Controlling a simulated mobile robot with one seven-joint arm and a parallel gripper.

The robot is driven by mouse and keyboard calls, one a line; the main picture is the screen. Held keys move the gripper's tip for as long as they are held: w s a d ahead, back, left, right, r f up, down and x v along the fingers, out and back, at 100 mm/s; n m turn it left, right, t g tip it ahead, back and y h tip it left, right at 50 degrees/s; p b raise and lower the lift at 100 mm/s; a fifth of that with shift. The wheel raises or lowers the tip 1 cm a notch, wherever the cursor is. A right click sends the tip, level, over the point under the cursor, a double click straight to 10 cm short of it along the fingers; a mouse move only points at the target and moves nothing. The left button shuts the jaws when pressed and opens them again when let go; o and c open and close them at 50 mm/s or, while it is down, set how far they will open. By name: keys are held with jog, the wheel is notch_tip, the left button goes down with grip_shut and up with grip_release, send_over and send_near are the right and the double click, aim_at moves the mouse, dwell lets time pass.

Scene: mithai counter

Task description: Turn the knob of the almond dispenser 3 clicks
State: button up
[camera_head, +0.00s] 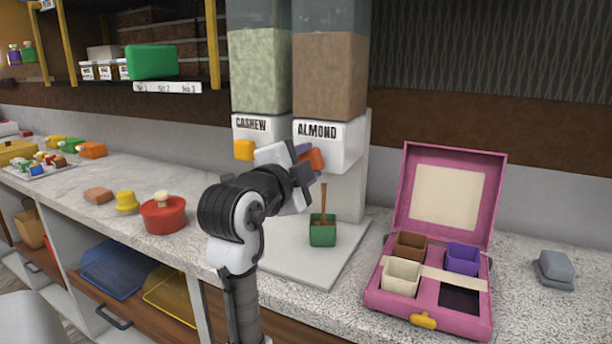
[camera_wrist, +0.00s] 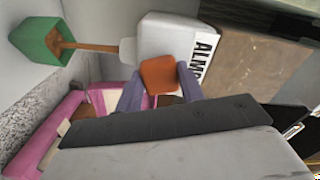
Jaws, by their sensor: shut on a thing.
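The almond dispenser (camera_head: 328,75) is a tall clear column of brown stuff above a white block labelled ALMOND. Its orange knob (camera_head: 314,159) also shows in the wrist view (camera_wrist: 158,73). My gripper (camera_head: 305,154) is at the knob; in the wrist view its two purple fingers (camera_wrist: 160,84) lie on either side of the knob, shut on it. A green cup (camera_head: 322,236) stands upright under the almond spout. A thin brown stream runs from the spout down into the cup, which also shows in the wrist view (camera_wrist: 38,45).
A pink open box (camera_head: 452,235) with small coloured cups is on the right. A red pot (camera_head: 163,216) sits left of my arm. The counter is clear at the far right, around a grey block (camera_head: 556,268).

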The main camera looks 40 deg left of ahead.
jog(key=shift+m+b, duration=1.1)
jog(key=shift+m, duration=0.8)
jog(key=o, duration=1)
jog(key=shift+d, duration=0.1)
jog(key=b+v, duration=0.1)
jog(key=v, duration=1.2)
jog(key=shift+s+b, duration=0.4)
